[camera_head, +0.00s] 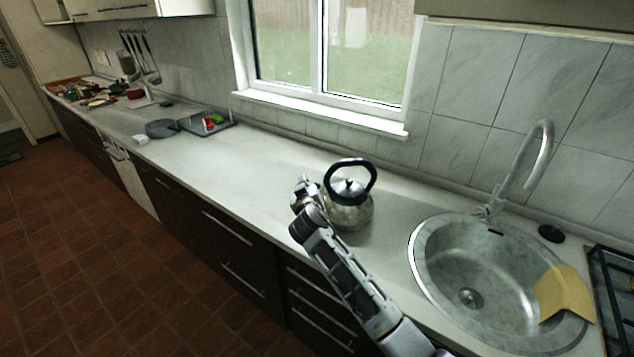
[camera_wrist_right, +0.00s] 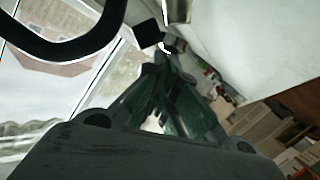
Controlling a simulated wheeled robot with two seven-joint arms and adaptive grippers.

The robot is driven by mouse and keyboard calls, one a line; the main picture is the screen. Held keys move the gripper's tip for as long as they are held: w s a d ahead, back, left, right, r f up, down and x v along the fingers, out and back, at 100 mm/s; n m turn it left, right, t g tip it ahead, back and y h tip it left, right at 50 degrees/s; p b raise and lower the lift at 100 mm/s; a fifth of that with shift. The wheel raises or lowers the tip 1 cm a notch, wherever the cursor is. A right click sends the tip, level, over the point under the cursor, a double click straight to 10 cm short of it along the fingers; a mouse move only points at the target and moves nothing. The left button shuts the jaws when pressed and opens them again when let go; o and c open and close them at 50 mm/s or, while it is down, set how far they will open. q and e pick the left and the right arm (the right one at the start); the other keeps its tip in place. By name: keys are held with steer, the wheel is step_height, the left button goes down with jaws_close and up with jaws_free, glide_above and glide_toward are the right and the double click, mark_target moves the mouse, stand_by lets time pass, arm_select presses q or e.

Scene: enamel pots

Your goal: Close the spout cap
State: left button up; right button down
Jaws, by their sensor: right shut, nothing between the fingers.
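A shiny metal kettle (camera_head: 350,212) with a black arched handle stands upright on the counter, left of the sink. My right gripper (camera_head: 303,186) is at the kettle's left side, where the spout side is largely hidden behind it. In the right wrist view, the kettle's black handle (camera_wrist_right: 60,48) curves across the upper left. The fingers of my right gripper (camera_wrist_right: 165,65) are shut and empty, close to a small dark piece and a metal part at the top. I cannot tell whether that is the spout cap, or whether it is touched. My left gripper is out of view.
The round sink (camera_head: 470,275) with its faucet (camera_head: 540,160) is right of the kettle, with a yellow cloth (camera_head: 564,294) on its rim. A dark tray (camera_head: 208,123) and a pan (camera_head: 161,129) lie farther left. The counter between is clear.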

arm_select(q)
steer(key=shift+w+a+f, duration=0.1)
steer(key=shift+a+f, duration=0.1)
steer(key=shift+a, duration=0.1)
arm_select(e)
steer(key=shift+a+f+n, duration=0.25)
steer(key=shift+f+n, duration=0.05)
steer(key=shift+n, duration=0.4)
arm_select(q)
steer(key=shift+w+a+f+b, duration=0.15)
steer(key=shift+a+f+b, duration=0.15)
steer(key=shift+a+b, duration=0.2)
arm_select(e)
steer(key=shift+s+a+f+n+h, duration=0.1)
steer(key=shift+a+f+n+h, duration=0.2)
steer(key=shift+n+h, duration=0.35)
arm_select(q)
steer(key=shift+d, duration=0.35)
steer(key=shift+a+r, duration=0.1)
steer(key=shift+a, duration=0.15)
arm_select(e)
steer(key=shift+n, duration=0.25)
